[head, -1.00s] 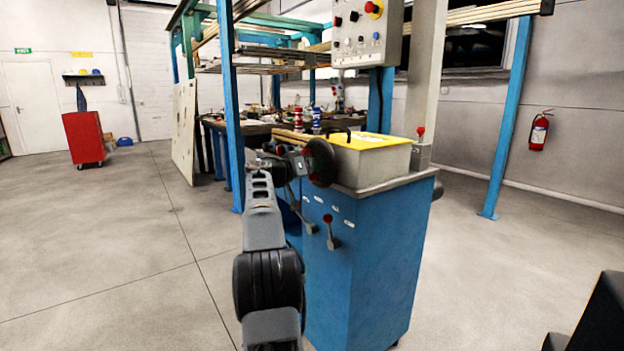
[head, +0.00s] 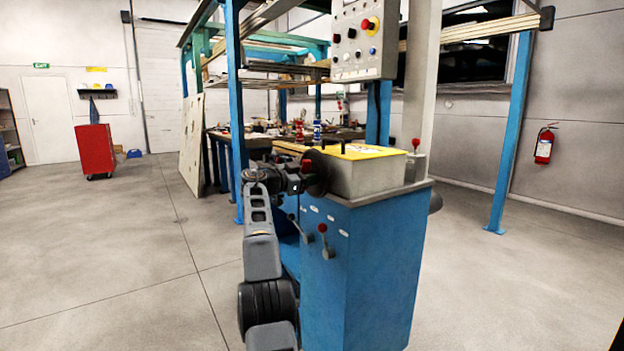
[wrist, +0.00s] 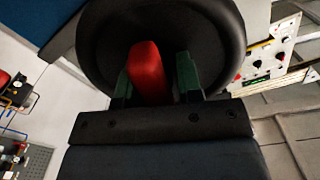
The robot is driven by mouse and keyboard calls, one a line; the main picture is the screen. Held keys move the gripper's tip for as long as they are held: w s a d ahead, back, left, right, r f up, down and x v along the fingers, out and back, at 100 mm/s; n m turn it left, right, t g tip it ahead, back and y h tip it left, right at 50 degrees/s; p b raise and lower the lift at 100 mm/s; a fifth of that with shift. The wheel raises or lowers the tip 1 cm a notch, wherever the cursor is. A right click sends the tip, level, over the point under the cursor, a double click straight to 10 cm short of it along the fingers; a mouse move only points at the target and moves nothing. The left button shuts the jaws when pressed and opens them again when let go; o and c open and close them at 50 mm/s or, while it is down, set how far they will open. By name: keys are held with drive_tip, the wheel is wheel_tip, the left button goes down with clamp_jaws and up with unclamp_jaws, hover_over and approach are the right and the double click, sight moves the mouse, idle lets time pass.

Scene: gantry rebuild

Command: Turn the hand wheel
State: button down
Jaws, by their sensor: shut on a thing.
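The black hand wheel (head: 319,173) is mounted on the left side of the blue machine cabinet, near its top. It also fills the upper part of the wrist view (wrist: 220,45). Its red handle (wrist: 147,72) stands between the two green finger pads of my gripper (wrist: 156,80). My gripper is shut on this handle, which shows as a small red spot in the head view (head: 306,166). My gripper (head: 299,180) and forearm hide part of the wheel's left side in the head view. The wheel's lower part is hidden in the wrist view.
A control panel (head: 362,45) hangs above on blue posts. Open floor (head: 120,250) lies to the left.

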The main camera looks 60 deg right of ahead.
drive_tip(key=shift+m, duration=0.5)
drive_tip(key=c, duration=1)
unclamp_jaws()
drive_tip(key=shift+c, duration=0.2)
drive_tip(key=b+v, duration=0.2)
drive_tip(key=v, duration=1.1)
drive_tip(key=shift+w+a, duration=0.2)
drive_tip(key=shift+a, duration=0.2)
